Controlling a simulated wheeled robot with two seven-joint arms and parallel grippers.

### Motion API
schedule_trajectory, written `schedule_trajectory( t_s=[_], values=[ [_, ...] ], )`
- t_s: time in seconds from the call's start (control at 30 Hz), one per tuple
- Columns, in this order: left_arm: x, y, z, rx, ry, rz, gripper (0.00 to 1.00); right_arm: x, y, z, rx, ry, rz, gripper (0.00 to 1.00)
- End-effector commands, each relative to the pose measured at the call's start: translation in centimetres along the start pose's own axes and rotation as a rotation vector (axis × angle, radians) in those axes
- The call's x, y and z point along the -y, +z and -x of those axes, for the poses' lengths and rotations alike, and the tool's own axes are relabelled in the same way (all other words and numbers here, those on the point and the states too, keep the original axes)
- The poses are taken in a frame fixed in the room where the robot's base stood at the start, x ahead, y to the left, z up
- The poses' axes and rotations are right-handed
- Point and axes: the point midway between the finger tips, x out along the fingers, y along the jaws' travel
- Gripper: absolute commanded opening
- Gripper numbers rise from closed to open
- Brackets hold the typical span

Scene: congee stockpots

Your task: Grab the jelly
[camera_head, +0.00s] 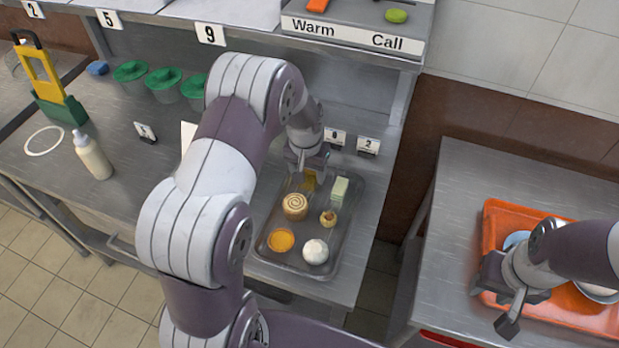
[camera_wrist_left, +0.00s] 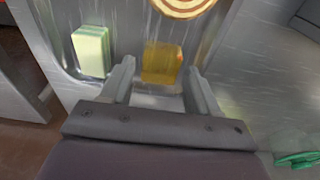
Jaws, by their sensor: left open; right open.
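The jelly (camera_head: 309,183) is a small amber, see-through block at the back of the metal tray (camera_head: 345,240). In the left wrist view the jelly (camera_wrist_left: 162,62) shows between the two fingers of my left gripper (camera_wrist_left: 160,68), with gaps on both sides. My left gripper (camera_head: 306,166) is open over the back edge of the tray, and its wrist partly hides the jelly in the head view. My right gripper (camera_head: 496,305) is open at the left edge of the orange tray (camera_head: 489,232) on the right table.
A pale green block (camera_head: 339,191) stands just right of the jelly, and a spiral roll (camera_head: 295,206) is in front. A small pastry (camera_head: 328,219), an orange tart (camera_head: 281,240) and a white bun (camera_head: 315,252) share the tray. A shelf (camera_head: 345,47) overhangs behind.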

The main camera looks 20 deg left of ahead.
Motion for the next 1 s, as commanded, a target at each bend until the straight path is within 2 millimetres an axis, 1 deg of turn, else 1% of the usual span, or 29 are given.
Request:
schedule_trajectory(
  t_s=[0.03, 0.13, 0.2, 0.37, 0.47, 0.5, 0.87, 1.0],
  values=[
    [0.0, 0.0, -0.8, 0.003, 0.000, 0.000, 0.60, 0.0, 0.0, 0.2, 0.000, 0.000, 0.000, 0.43],
    [0.0, -0.1, -2.1, 0.001, 0.000, 0.000, 0.60, 0.0, 0.0, 0.3, 0.000, 0.000, 0.000, 0.43],
    [0.0, -0.1, -2.4, 0.000, 0.000, 0.000, 0.60, 0.0, 0.0, 0.3, 0.000, 0.000, 0.000, 0.43],
    [0.0, -0.1, -2.4, -0.001, 0.000, 0.000, 0.60, 0.0, 0.0, 0.2, 0.000, 0.000, 0.000, 0.43],
    [0.0, -0.1, -2.4, -0.001, 0.000, 0.000, 0.31, 0.0, 0.0, 0.2, 0.000, 0.000, 0.000, 0.43],
    [0.0, -0.1, -2.4, -0.001, 0.000, 0.000, 0.18, 0.0, 0.0, 0.2, 0.000, 0.000, 0.000, 0.43],
    [0.0, -0.1, -2.2, -0.001, 0.000, 0.000, 0.17, 0.0, 0.0, 0.2, 0.000, 0.000, 0.000, 0.43],
    [0.0, -0.3, -1.1, -0.004, 0.000, 0.000, 0.17, 0.0, 0.0, 0.0, 0.000, 0.000, 0.000, 0.43]
  ],
)
